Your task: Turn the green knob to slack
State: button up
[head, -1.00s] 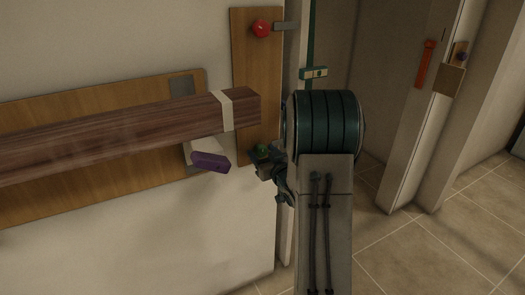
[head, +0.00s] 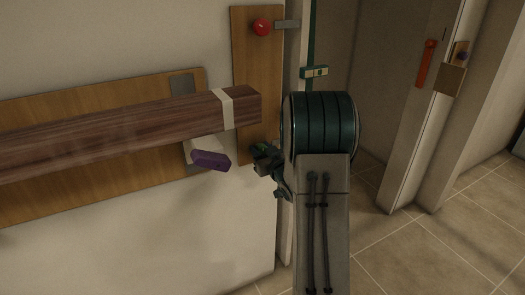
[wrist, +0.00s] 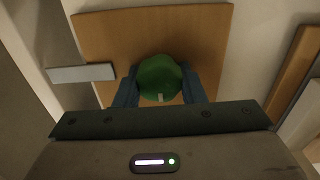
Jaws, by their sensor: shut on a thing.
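The green knob (wrist: 158,75) is round and sits on a wooden board (wrist: 110,33) in the wrist view. A small pale mark shows at its lower edge. My gripper (wrist: 160,88) is shut on the knob, with one blue-grey finger on each side of it. In the head view, my gripper (head: 264,160) is at the lower part of the upright wooden board (head: 254,60), and mostly hides the knob. Any marking for slack cannot be made out.
An open doorway lies to the right.

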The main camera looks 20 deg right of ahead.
jog(key=n+b, duration=0.1)
jog(key=b, duration=0.1)
jog(key=n+b, duration=0.1)
jog(key=b, duration=0.1)
jog(key=shift+f, duration=0.3)
jog(key=n+b, duration=0.3)
jog(key=b, duration=0.2)
jog(key=shift+a+n, duration=0.1)
jog(key=shift+n, duration=0.3)
jog(key=n+b, duration=0.4)
jog(key=b, duration=0.1)
jog(key=shift+a+r, duration=0.1)
jog(key=shift+r, duration=0.05)
jog(key=shift+r+n+b, duration=0.15)
jog(key=shift+n+b, duration=0.65)
jog(key=shift+b, duration=0.05)
jog(key=shift+r, duration=0.1)
jog(key=o, duration=1)
jog(key=shift+s, duration=0.1)
jog(key=s+p, duration=0.2)
jog(key=s, duration=1.1)
jog(key=shift+s+d, duration=0.25)
jog(key=shift+s, duration=0.05)
